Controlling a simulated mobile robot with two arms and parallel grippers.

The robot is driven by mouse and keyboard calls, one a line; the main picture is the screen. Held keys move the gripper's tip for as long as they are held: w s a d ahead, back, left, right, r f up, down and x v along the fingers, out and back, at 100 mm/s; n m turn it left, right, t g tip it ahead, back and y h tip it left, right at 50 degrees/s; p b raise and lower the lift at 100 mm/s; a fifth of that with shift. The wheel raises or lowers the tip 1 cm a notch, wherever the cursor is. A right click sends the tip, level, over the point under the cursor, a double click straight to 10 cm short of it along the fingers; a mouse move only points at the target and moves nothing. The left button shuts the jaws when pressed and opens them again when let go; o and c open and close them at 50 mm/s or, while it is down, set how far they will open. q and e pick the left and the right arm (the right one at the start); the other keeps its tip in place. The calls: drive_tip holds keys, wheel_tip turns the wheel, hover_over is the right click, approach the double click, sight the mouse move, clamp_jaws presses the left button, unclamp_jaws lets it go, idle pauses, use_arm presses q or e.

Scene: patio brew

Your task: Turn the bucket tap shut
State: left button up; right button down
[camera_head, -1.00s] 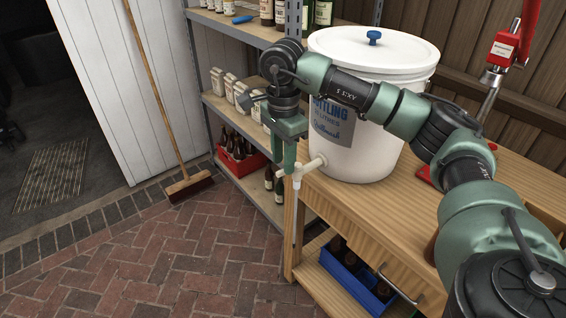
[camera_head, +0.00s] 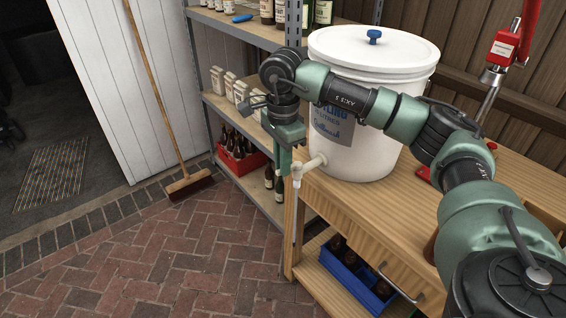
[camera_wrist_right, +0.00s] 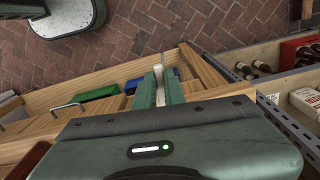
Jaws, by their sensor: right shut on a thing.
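The white bucket (camera_head: 383,150) with a lid stands on the wooden bench, its cream tap (camera_head: 316,162) sticking out low on the left side. A pale tube (camera_head: 295,215) hangs straight down from the tap. My right gripper (camera_head: 283,166) points down at the tap's outer end. In the right wrist view its two green fingers (camera_wrist_right: 159,92) are closed on a thin pale piece (camera_wrist_right: 159,76) between them, which looks like the tap's handle. The fingers hide most of the handle, so I cannot tell how far it is turned. My left gripper is out of view.
The bench (camera_head: 385,215) has a blue crate (camera_head: 352,277) of bottles below. A metal shelf (camera_head: 262,192) with a red crate (camera_head: 238,158) stands behind the gripper. A red-handled tool (camera_head: 504,48) stands at the right. The brick floor at left is open, with a broom (camera_head: 160,100).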

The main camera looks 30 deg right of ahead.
drive_tip(key=shift+w+d+r+m+p, duration=0.1)
drive_tip(key=shift+w+d+m+p, duration=0.45)
drive_tip(key=shift+m, duration=2.2)
drive_tip(key=shift+w+d+f+m+p, duration=0.1)
drive_tip(key=shift+w+d+m+p, duration=0.5)
drive_tip(key=shift+m, duration=2.1)
drive_tip(key=shift+w+d+r+m+p, duration=0.1)
drive_tip(key=shift+w+d+m, duration=0.85)
drive_tip(key=shift+m, duration=1.8)
drive_tip(key=shift+w+a, duration=0.1)
drive_tip(key=c, duration=1.5)
unclamp_jaws()
wheel_tip(320, 180, up, 8)
drive_tip(key=shift+f+b, duration=0.1)
drive_tip(key=shift+b, duration=0.35)
